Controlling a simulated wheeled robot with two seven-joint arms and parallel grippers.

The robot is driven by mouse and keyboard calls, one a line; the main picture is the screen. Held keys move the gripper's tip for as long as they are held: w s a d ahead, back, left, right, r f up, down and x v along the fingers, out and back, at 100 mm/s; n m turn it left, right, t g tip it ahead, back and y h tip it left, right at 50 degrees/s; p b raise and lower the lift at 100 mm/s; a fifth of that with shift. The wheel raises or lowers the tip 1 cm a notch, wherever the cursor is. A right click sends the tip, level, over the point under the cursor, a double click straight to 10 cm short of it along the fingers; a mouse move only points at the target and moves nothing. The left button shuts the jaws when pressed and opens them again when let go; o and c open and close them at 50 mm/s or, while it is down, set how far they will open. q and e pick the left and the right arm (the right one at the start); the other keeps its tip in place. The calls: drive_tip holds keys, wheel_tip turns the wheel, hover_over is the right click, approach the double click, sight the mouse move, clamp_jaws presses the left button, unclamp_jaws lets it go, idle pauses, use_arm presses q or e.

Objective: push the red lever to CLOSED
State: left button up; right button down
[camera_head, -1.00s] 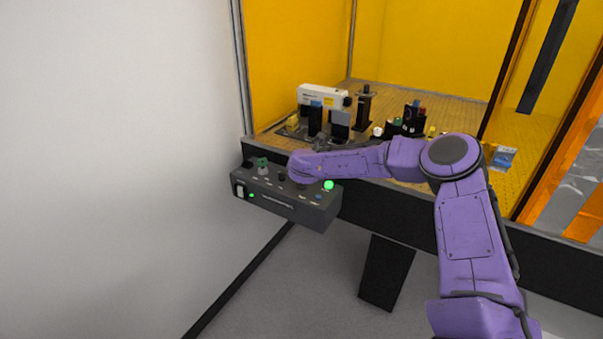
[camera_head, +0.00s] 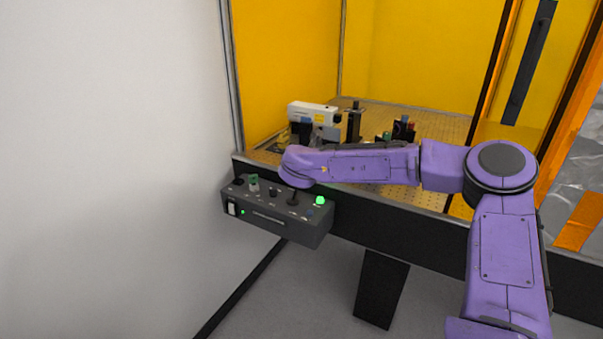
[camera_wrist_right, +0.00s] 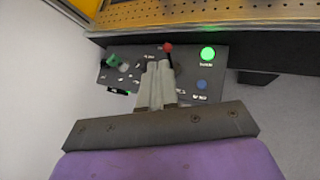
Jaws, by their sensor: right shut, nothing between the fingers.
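The red lever (camera_wrist_right: 168,47) shows in the right wrist view as a small red knob on a dark shaft, standing on the control box (camera_wrist_right: 221,80). Its label is too small to read. My right gripper (camera_wrist_right: 162,64) is shut and empty, with its fingertips just below the red knob in the picture; I cannot tell whether they touch it. In the head view the control box (camera_head: 300,231) hangs at the table's front left, and my right arm hides the red knob and the gripper. My left gripper is not in view.
The box also carries a lit green button (camera_wrist_right: 208,53), a blue button (camera_wrist_right: 202,85) and a green knob (camera_wrist_right: 113,60). Optical parts, including a white laser housing (camera_head: 313,112), stand on the perforated table behind. A white wall (camera_head: 110,150) lies close at left.

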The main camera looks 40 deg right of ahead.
drive_tip(key=shift+s+a+r, duration=0.2)
drive_tip(key=shift+s+r, duration=0.25)
drive_tip(key=shift+r, duration=0.05)
drive_tip(key=shift+s+a+r, duration=0.2)
drive_tip(key=shift+s+r, duration=0.2)
drive_tip(key=shift+r, duration=0.05)
drive_tip(key=shift+w, duration=0.1)
